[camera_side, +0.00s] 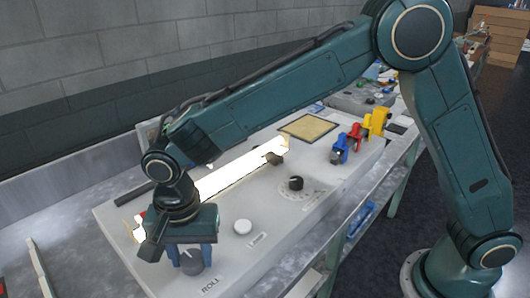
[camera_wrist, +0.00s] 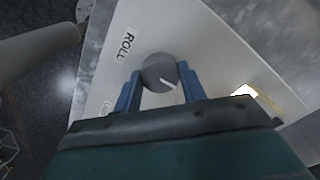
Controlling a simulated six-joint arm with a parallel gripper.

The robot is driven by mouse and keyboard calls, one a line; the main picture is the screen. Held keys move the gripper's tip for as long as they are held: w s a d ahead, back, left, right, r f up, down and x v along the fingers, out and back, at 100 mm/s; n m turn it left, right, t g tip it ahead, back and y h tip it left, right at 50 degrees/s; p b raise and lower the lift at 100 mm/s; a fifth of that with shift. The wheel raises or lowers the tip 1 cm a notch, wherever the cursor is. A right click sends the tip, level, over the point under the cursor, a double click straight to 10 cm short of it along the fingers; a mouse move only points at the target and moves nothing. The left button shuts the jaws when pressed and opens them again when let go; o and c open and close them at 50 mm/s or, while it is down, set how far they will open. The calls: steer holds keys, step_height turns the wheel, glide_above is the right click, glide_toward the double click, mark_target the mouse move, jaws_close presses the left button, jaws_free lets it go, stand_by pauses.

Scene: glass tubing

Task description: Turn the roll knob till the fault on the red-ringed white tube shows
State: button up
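The grey roll knob (camera_side: 192,263) sits by the ROLL label at the near end of the pale panel. In the wrist view the knob (camera_wrist: 159,72) shows a white pointer line aimed down and slightly right. My gripper (camera_wrist: 159,70) has its two blue fingers on either side of the knob, very close to it; I cannot tell whether they press on it. The white tube (camera_side: 240,172) glows brightly along the panel, partly hidden behind my wrist. A small red patch shows near its left end. No fault can be made out on it.
A white round button (camera_side: 242,227) and a black dial knob (camera_side: 296,183) stand on the panel (camera_side: 270,265). A dark piece (camera_side: 273,158) is at the tube's far end. A tan pad (camera_side: 308,127) and blue, red (camera_side: 355,132) and yellow clamps are behind.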

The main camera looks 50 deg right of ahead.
steer(key=shift+c, duration=0.8)
steer(key=shift+n, duration=0.3)
steer(key=shift+n, duration=2.1)
steer(key=o, duration=1)
